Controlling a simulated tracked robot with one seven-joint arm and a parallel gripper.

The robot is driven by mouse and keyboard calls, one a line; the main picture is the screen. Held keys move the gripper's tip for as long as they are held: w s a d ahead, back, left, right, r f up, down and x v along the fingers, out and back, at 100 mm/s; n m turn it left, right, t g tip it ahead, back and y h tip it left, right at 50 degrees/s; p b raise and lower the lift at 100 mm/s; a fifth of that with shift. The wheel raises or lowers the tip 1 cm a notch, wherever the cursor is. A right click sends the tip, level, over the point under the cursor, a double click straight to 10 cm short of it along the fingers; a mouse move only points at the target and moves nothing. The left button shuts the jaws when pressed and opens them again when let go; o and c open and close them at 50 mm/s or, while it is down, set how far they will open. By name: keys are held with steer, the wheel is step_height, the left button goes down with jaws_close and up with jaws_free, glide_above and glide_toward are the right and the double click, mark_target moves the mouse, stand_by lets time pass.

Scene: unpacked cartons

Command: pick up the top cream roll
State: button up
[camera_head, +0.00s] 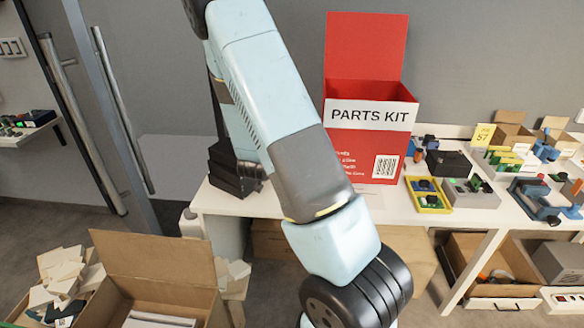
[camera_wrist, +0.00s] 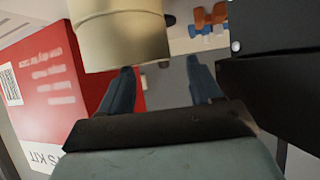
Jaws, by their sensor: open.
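A cream roll (camera_wrist: 118,30) shows large at the top of the wrist view, cut off by the upper edge. Its lower rim lies by the tip of the left finger, and most of the roll is left of the gap between the fingers. My gripper (camera_wrist: 160,68) is open, with two dark blue-grey fingers apart and nothing between them. I cannot tell whether the left finger touches the roll. What the roll rests on is hidden. In the head view neither the gripper nor the roll shows; my arm reaches down past the bottom edge.
A red PARTS KIT box (camera_head: 366,130) stands on the white table (camera_head: 270,203); it also shows inverted in the wrist view (camera_wrist: 40,95). Trays and coloured parts crowd the table's right side. An open carton (camera_head: 150,270) is at lower left. A dark block (camera_wrist: 270,25) fills the wrist view's upper right.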

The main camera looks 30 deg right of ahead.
steer(key=shift+x, duration=2.65)
steer(key=shift+s, duration=0.1)
steer(key=shift+c, duration=0.3)
jaws_close()
